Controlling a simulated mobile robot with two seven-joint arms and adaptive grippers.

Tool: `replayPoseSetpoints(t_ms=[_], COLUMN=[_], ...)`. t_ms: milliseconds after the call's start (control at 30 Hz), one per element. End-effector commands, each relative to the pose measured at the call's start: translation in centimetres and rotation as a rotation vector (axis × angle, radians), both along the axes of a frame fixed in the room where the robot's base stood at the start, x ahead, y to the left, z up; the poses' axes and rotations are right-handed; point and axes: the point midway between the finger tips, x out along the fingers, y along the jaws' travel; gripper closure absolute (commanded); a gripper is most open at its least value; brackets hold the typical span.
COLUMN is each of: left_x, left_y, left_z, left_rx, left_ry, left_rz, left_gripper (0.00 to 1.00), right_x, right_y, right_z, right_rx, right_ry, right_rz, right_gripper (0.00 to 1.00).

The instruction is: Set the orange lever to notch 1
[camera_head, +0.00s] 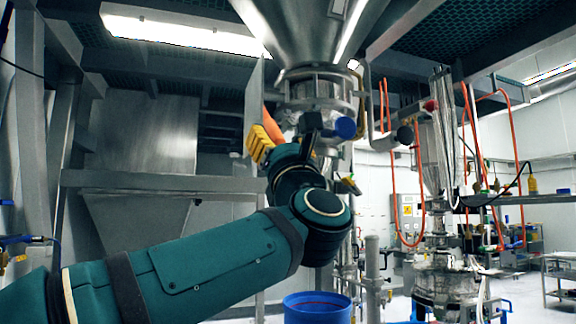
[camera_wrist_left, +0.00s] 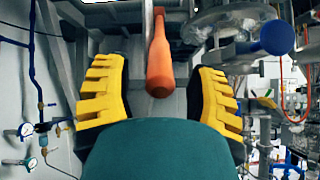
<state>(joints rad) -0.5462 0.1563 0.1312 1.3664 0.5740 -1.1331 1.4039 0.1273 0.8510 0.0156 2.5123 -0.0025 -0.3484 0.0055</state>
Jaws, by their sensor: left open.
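The orange lever (camera_head: 271,124) hangs down beside the neck of the steel hopper in the head view, partly hidden by my gripper. In the left wrist view the lever (camera_wrist_left: 159,66) shows its rounded lower end pointing towards me. My left gripper (camera_head: 286,140) is raised up to the lever. In the left wrist view its yellow toothed fingers (camera_wrist_left: 160,97) are wide apart, one on each side of the lever, with a clear gap on both sides. No notch marks can be made out. My right gripper is in neither view.
The steel hopper (camera_head: 310,30) is above my gripper. A blue round knob (camera_head: 345,128) is just right of it, and also shows in the left wrist view (camera_wrist_left: 277,37). A blue drum (camera_head: 317,309) stands below. Steel frame posts are at the left.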

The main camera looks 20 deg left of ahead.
Motion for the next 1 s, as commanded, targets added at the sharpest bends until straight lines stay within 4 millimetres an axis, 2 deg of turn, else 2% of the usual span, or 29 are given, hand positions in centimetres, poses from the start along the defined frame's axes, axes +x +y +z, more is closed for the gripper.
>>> replayPoseSetpoints(t_ms=[300,500,1000], left_x=[-3.6,-4.9,-5.2], left_y=[-2.3,-3.3,-3.4], left_z=[-3.8,-5.3,-5.6], left_rx=[0.001,0.0,0.0], left_ry=[0.0,0.001,-0.001], left_rz=[-0.001,-0.001,0.001], left_gripper=[0.43,0.43,0.43], right_x=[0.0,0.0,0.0], right_y=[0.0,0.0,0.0], right_z=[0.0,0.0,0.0], right_rx=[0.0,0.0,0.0], right_ry=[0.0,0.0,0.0], right_rz=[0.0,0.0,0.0], right_gripper=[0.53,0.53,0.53])
